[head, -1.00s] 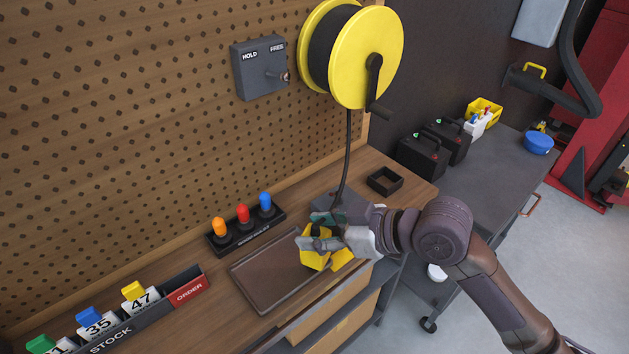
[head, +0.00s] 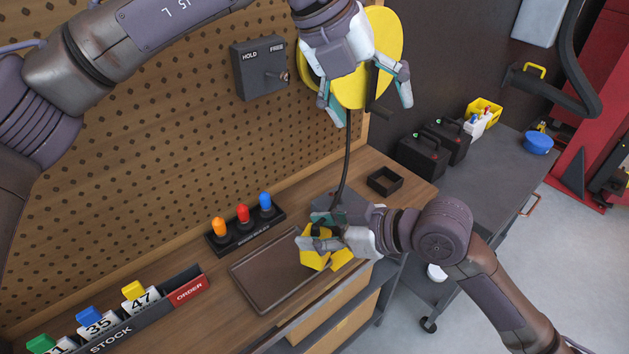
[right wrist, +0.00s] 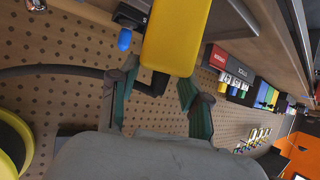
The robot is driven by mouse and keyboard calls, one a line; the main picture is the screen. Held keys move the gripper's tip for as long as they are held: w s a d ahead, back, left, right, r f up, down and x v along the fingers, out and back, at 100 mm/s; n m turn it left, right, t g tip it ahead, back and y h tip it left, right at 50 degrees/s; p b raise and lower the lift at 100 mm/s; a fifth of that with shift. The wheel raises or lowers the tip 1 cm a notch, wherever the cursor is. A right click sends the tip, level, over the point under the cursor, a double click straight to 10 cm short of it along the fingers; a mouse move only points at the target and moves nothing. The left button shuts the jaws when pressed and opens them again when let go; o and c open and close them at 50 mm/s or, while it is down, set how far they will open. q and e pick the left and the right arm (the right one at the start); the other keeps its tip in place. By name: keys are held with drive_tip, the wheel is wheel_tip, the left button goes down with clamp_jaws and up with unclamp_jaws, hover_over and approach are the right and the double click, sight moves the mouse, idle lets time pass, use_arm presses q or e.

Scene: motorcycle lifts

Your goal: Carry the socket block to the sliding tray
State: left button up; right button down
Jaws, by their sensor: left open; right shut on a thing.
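The yellow socket block (head: 316,261) is at the right end of the brown tray (head: 248,289), which looks like the sliding tray on the bench. My right gripper (head: 315,231) is shut on the block's dark top part, where the black cable comes down. In the right wrist view the yellow block (right wrist: 172,38) is just beyond my right fingers (right wrist: 157,84). I cannot tell whether the block touches the tray. My left gripper (head: 370,102) is open and empty, high in front of the yellow cable reel (head: 390,40).
A black cable (head: 347,160) hangs from the reel. A HOLD/FREE switch box (head: 258,70) is on the pegboard. A rack of coloured knobs (head: 247,236) stands behind the tray, a small black box (head: 385,181) to the right, and a STOCK/ORDER card rail (head: 150,318) to the left.

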sight(319, 233)
use_arm(q)
drive_tip(key=a+f+m+g+y, duration=0.1)
drive_tip(key=a+f, duration=0.1)
drive_tip(key=f, duration=0.2)
drive_tip(key=s+a+f+m+g+y, duration=0.1)
drive_tip(key=a+f+m+y, duration=0.1)
drive_tip(key=f, duration=0.3)
drive_tip(key=a+f+m+g+y, duration=0.1)
drive_tip(key=a+f+m+y, duration=0.1)
drive_tip(key=a+f, duration=0.1)
drive_tip(key=shift+s+a+f, duration=0.15)
drive_tip(key=shift+a+f, duration=0.05)
drive_tip(key=shift+f, duration=0.65)
drive_tip(key=f, duration=0.3)
drive_tip(key=s+f, duration=0.1)
drive_tip(key=f, duration=0.3)
drive_tip(key=s+f, duration=0.1)
drive_tip(key=f, duration=0.3)
drive_tip(key=shift+d+f, duration=0.15)
drive_tip(key=shift+d, duration=0.2)
